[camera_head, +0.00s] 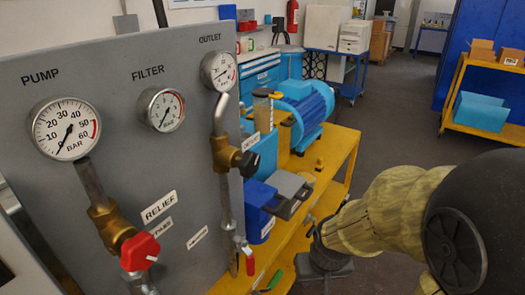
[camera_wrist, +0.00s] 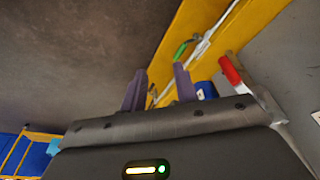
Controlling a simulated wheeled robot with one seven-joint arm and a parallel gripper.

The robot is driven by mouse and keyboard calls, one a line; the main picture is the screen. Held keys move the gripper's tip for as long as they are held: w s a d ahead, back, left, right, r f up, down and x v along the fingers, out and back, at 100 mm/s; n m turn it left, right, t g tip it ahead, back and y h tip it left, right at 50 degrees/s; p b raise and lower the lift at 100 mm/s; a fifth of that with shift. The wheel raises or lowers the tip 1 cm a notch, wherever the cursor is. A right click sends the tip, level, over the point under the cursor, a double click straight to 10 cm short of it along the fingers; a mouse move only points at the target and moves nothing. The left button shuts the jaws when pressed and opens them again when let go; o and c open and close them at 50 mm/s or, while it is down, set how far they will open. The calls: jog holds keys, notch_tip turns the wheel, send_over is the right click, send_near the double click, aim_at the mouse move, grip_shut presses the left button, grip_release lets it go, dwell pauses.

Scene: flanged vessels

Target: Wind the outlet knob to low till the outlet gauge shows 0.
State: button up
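The outlet gauge (camera_head: 219,71) is a round white dial at the top right of the grey panel (camera_head: 115,75). Its needle seems to point to the lower left, but the scale is too small to read. Below it, a black knob (camera_head: 247,163) sits on the brass valve of the outlet pipe, by a small label. My gripper (camera_wrist: 159,88) shows two purple fingers, apart and with nothing between them. In the head view my arm reaches in from the right, its end low by the yellow bench, apart from the knob. The wrist view does not show the knob.
A red relief knob (camera_head: 140,251) and pump and filter gauges are left on the panel. A red lever (camera_head: 250,263) hangs below the outlet valve; a red handle (camera_wrist: 230,70) and green handle (camera_wrist: 181,48) show in the wrist view. The yellow bench (camera_head: 338,150) bears a blue motor (camera_head: 305,105).

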dwell(0.3)
notch_tip(320, 180, up, 44)
jog(key=m+g+p, duration=0.3)
jog(key=m+p, duration=0.5)
jog(key=p, duration=2.7)
send_over(249, 152)
jog(key=shift+s+b, duration=0.1)
jog(key=shift+b, duration=0.25)
notch_tip(249, 152, down, 18)
jog(key=p, duration=0.4)
jog(key=shift+r, duration=0.25)
grip_shut()
